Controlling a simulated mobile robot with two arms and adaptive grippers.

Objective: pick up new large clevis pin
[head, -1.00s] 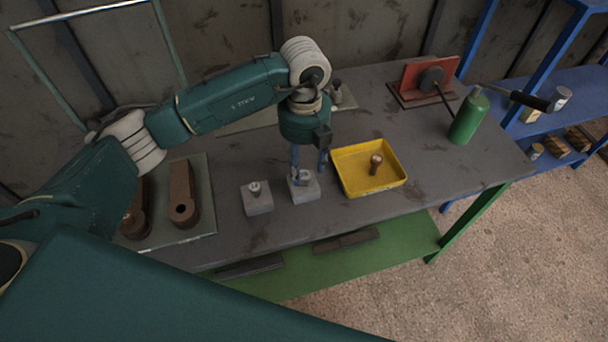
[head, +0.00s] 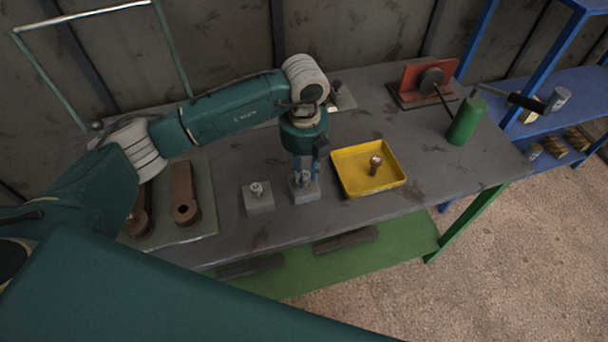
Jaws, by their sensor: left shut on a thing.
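My left gripper (head: 304,178) points down over the right one of two small grey blocks (head: 306,196) on the bench. Its fingers are shut on the new large clevis pin, which stands at that block; the fingers hide most of the pin, and I cannot tell whether it is still seated. The left grey block (head: 259,206) holds another pin (head: 257,188) with a pale head, upright, clear of the gripper. My right gripper is not in view.
A yellow tray (head: 359,188) with a brownish pin (head: 375,164) is just right of the gripper. Two brown link arms (head: 184,195) lie on a mat at left. A green bottle (head: 467,121) and a red fixture (head: 412,75) stand at back right.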

